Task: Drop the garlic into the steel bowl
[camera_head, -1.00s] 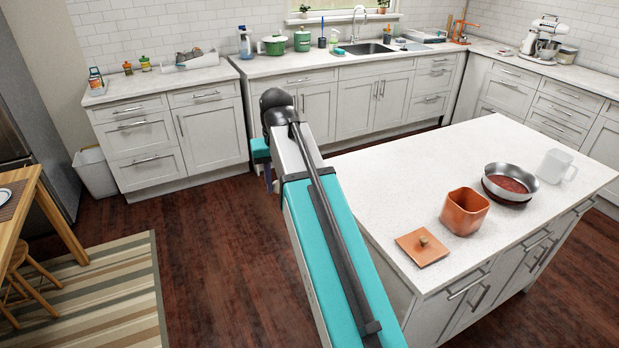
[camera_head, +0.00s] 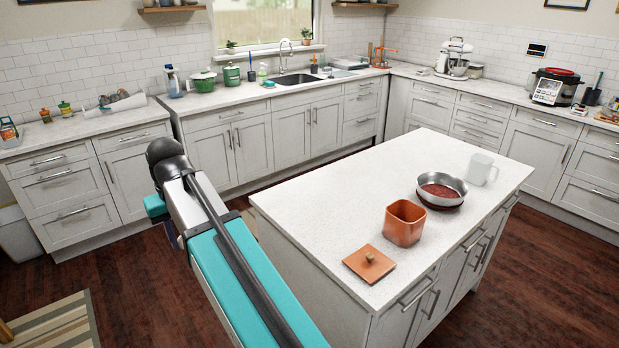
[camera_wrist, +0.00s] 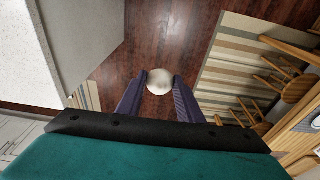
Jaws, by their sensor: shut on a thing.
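My gripper (camera_wrist: 160,82) is shut on the garlic (camera_wrist: 159,81), a pale round bulb between the two dark fingertips in the wrist view. The garlic is held above the wooden floor. In the head view my arm hides most of the gripper, and I cannot make out the garlic there. A shallow round steel bowl (camera_head: 459,193) with a reddish inside stands on the white island at the right. My gripper is well to the left of it, beyond the island's left edge.
The white island (camera_head: 330,205) also bears an orange square pot (camera_head: 404,226), its orange lid (camera_head: 369,263) and a clear mug (camera_head: 483,169). Its left half is clear. Counters line the back walls. The wrist view shows a striped rug (camera_wrist: 235,65) and a wooden stool (camera_wrist: 293,88).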

